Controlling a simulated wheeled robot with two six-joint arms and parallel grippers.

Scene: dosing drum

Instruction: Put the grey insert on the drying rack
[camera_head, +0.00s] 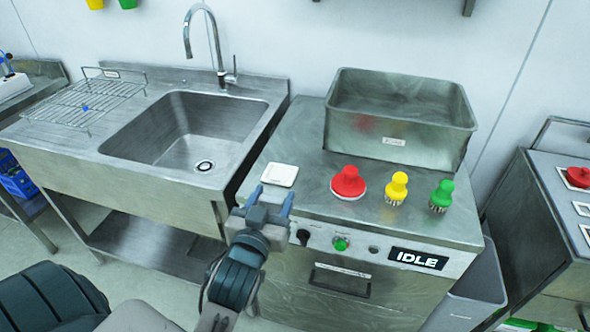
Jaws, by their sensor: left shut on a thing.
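My left gripper (270,200) is over the front edge of the steel machine, just below a white square plate. Its blue-tipped fingers are shut on a small grey thing (271,196), which looks like the grey insert; its shape is mostly hidden by the gripper. The drying rack (113,92) is a wire rack on the drainboard left of the sink, far from the gripper. It is mostly bare, with a small blue item on it. My right gripper is out of view.
The sink basin (185,135) and its tall tap (215,45) lie between gripper and rack. On the machine top (310,160) stand a steel bin (400,135) and red (348,181), yellow (397,187) and green (442,194) knobbed tools. The display (418,258) reads IDLE.

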